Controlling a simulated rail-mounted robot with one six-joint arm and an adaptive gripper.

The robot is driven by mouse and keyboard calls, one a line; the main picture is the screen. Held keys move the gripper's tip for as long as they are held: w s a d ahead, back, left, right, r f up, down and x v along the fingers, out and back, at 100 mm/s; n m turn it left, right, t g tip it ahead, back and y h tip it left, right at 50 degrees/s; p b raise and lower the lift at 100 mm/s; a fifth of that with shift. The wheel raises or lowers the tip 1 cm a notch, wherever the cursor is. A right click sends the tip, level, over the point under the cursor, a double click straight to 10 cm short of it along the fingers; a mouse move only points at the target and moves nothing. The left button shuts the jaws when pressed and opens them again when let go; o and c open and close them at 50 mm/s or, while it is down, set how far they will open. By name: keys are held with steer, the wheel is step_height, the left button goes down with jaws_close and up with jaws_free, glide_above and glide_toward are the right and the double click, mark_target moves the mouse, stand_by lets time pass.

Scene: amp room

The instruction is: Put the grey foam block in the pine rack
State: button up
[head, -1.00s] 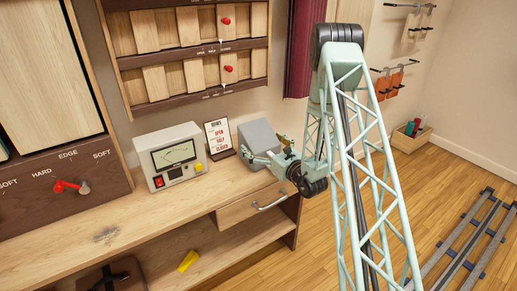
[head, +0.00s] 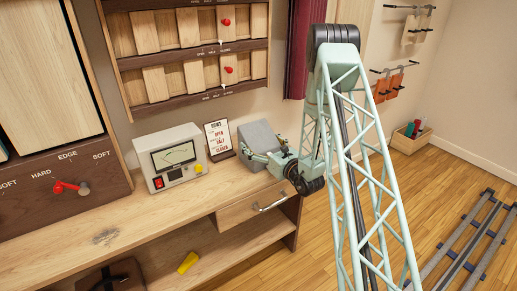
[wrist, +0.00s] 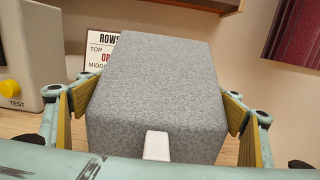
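The grey foam block (head: 259,133) stands on the wooden desk, right of a small sign. In the wrist view the block (wrist: 160,90) fills the middle. My gripper (head: 266,153) is at the block, with one finger on each side of it. In the wrist view the pads of my gripper (wrist: 160,105) lie along the block's left and right sides, very close or touching. I cannot tell whether they press on it. The block's underside is hidden. I cannot tell for sure which wooden holder is the pine rack; a slotted wall rack (head: 190,94) hangs above the desk.
A meter box (head: 170,157) and the sign (head: 218,139) stand on the desk (head: 105,236) left of the block. A drawer (head: 255,206) is below. A wooden crate (head: 405,143) with bottles stands on the floor at right. Dark rails (head: 475,245) cross the floor.

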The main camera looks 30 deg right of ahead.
mark_target(259, 135)
steer(key=c, duration=0.5)
steer(key=shift+r, duration=0.15)
steer(key=shift+r+p, duration=0.3)
steer(key=shift+r, duration=1.3)
steer(key=s+d, duration=0.1)
steer(key=s, duration=0.4)
steer(key=s+d+r+p, duration=0.1)
steer(key=s, duration=0.4)
steer(key=s+d+p, duration=0.1)
steer(key=s, duration=0.4)
steer(key=shift+s+r, duration=0.25)
steer(key=shift+s, duration=0.1)
steer(key=shift+a, duration=0.1)
